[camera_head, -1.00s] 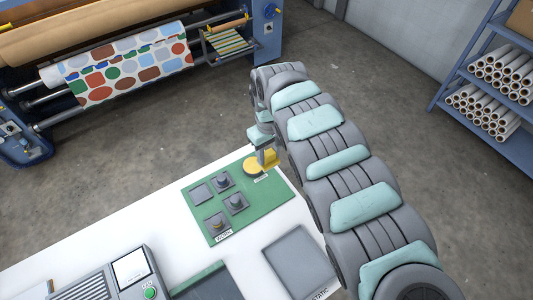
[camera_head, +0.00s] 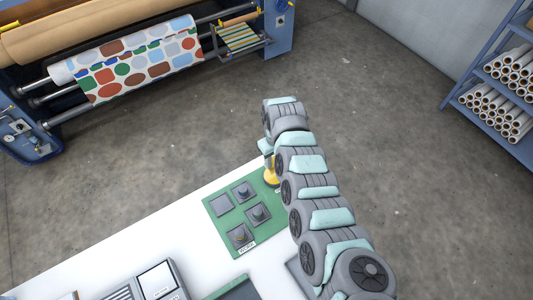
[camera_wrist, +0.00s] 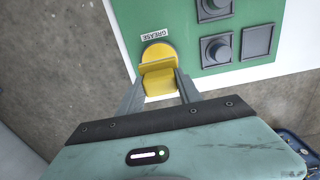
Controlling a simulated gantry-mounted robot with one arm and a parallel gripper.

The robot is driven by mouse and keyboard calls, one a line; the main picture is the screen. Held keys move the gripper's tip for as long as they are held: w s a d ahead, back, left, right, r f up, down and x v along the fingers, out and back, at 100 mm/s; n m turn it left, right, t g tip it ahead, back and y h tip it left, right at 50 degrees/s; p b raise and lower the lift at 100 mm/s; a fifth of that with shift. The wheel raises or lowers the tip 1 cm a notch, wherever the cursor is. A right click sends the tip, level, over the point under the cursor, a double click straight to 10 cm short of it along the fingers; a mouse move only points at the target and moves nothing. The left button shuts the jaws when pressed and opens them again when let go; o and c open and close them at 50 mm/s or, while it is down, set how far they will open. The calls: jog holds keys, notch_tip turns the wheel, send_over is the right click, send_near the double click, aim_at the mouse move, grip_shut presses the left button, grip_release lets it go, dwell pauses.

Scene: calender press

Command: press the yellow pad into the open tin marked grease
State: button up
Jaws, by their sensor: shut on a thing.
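My gripper (camera_wrist: 160,88) is shut on the yellow pad (camera_wrist: 157,81) in the wrist view. The pad is a yellow block between the two grey fingers. Just beyond it is the open tin marked grease (camera_wrist: 158,50), round and yellow inside, with its label on the green mat's edge side. The pad overlaps the near part of the tin in this view; I cannot tell whether they touch. In the head view, a yellow patch (camera_head: 270,178) shows at the mat's far right corner, and my arm hides most of the gripper and tin.
The green mat (camera_head: 222,227) lies on the white bench (camera_head: 170,230) and carries several dark square holders with round knobs, one of them empty-looking. A grey control box (camera_head: 158,281) stands at the front. The calender press (camera_head: 215,60) and a rack of rolls (camera_head: 500,90) stand apart across open floor.

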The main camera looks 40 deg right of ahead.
jog(key=shift+f+b, duration=3)
jog(key=shift+f, duration=0.55)
dwell(0.5)
notch_tip(320, 180, up, 7)
jog(key=p, duration=0.8)
jog(key=shift+r, duration=0.15)
dwell(0.5)
